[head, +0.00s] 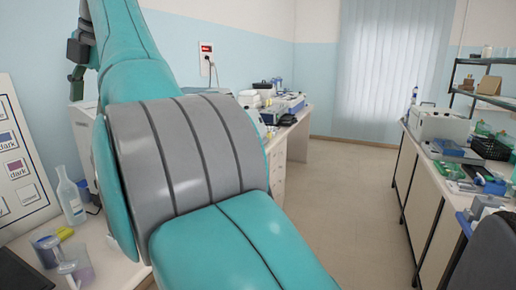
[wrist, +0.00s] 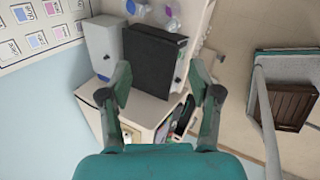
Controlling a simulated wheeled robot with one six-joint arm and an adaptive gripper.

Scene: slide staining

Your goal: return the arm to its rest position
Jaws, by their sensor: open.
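My gripper (wrist: 161,84) is open in the wrist view, with its two dark green fingers spread apart and nothing between the tips. Behind the fingers are a white bench and a dark box. In the head view my teal and grey arm fills the left and middle and hides much of the left bench. A dark green part at the upper left edge there may belong to my gripper, but its fingertips cannot be made out.
In the wrist view a dark box (wrist: 153,62) stands beside a pale grey box (wrist: 103,47); a brown crate (wrist: 293,106) is at right. In the head view a clear bottle (head: 70,199) stands at left. The floor aisle (head: 340,200) is clear beside the right bench (head: 425,200).

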